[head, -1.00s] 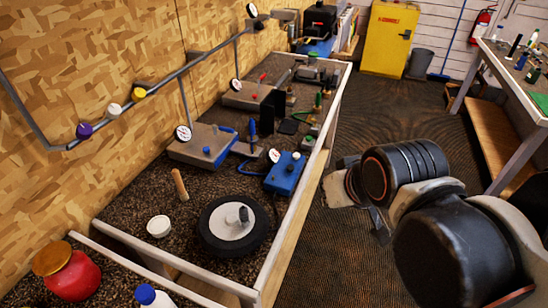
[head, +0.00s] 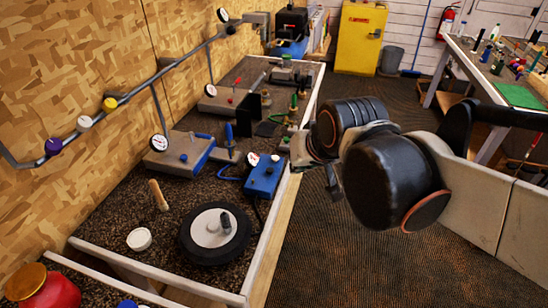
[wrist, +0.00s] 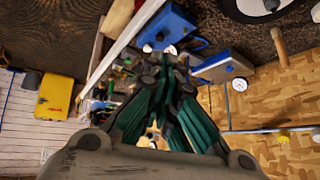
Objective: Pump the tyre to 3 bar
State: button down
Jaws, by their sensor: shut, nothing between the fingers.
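The black tyre (head: 187,246) lies flat on the bench on a pale hub with a dark upright knob; part of it also shows at the top of the wrist view (wrist: 232,12). A blue box (head: 264,179) with a white gauge (head: 252,159) and a dark knob sits behind it, and a dark hose runs from it towards the tyre. The gauge reading is too small to tell. The blue box also shows in the wrist view (wrist: 176,24). My gripper (wrist: 166,62) is shut and empty, right of the bench edge, apart from the box; in the head view my arm partly hides it.
A wooden rail (head: 268,262) edges the bench. A wooden-handled tool (head: 158,195) and a white tub (head: 139,239) lie left of the tyre. Another blue-and-grey device (head: 178,158) with a gauge stands behind. The floor (head: 330,265) right of the bench is clear.

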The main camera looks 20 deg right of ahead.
jog(key=w+d+f+m, duration=0.1)
jog(key=w+d+m, duration=0.15)
jog(key=w, duration=1.05)
jog(key=m+t, duration=0.2)
jog(key=m, duration=0.2)
send_over(278, 157)
notch_tip(278, 157, down, 6)
jog(key=shift+w+r, duration=0.1)
jog(key=shift+r, duration=0.05)
jog(key=shift+b, duration=0.3)
notch_tip(278, 157, down, 9)
jog(key=b, duration=0.6)
jog(key=shift+r, duration=0.1)
jog(key=shift+f+b, duration=0.45)
jog(key=shift+b, duration=0.1)
